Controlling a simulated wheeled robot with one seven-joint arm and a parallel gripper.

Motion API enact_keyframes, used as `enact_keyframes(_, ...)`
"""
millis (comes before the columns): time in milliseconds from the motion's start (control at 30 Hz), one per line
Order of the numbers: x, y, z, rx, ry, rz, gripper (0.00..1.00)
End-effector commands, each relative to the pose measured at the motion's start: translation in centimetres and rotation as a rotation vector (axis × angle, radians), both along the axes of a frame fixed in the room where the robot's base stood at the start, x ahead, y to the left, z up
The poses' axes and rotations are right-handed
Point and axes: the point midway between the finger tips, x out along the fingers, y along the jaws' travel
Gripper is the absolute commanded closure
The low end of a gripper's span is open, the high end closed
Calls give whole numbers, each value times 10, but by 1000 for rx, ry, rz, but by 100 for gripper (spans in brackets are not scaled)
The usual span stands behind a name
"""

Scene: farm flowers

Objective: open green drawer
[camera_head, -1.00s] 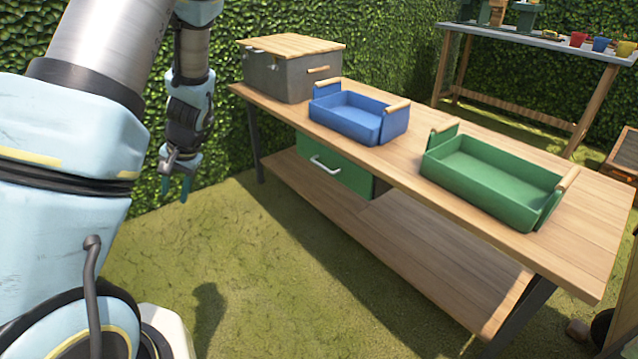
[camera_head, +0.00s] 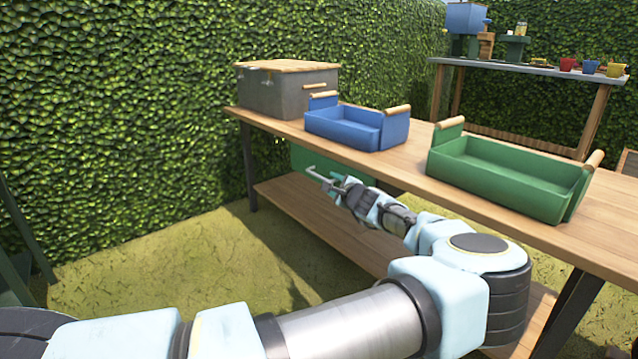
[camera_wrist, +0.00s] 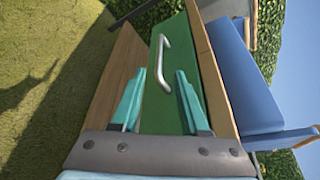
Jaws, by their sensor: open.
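The green drawer (camera_head: 304,160) hangs under the wooden table's top and looks shut; my arm hides much of it in the head view. In the wrist view its green front (camera_wrist: 180,65) lies ahead, with the silver handle (camera_wrist: 161,60) across it. My gripper (camera_wrist: 157,100) has its two teal fingers apart and empty. The handle's lower end lies in line with the gap between the fingertips, a little beyond them. In the head view my gripper (camera_head: 345,190) is close in front of the drawer; whether it touches the handle cannot be told there.
The table (camera_head: 420,175) carries a grey box (camera_head: 285,92), a blue tray (camera_head: 345,128) and a green tray (camera_head: 505,180). A wooden lower shelf (camera_head: 300,215) runs below the drawer. A hedge stands behind. Grass in front of the table is open.

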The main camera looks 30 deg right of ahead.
Motion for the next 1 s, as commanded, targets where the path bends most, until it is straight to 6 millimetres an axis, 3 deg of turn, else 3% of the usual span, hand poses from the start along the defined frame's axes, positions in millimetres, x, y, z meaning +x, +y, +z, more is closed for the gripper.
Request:
enact_keyframes(300,58,-5,-14,-3,2,6,55)
enact_keyframes(500,85,-8,-19,-3,2,5,55)
enact_keyframes(933,95,-10,-21,-2,2,5,55)
enact_keyframes(1000,95,-10,-20,-2,2,5,62)
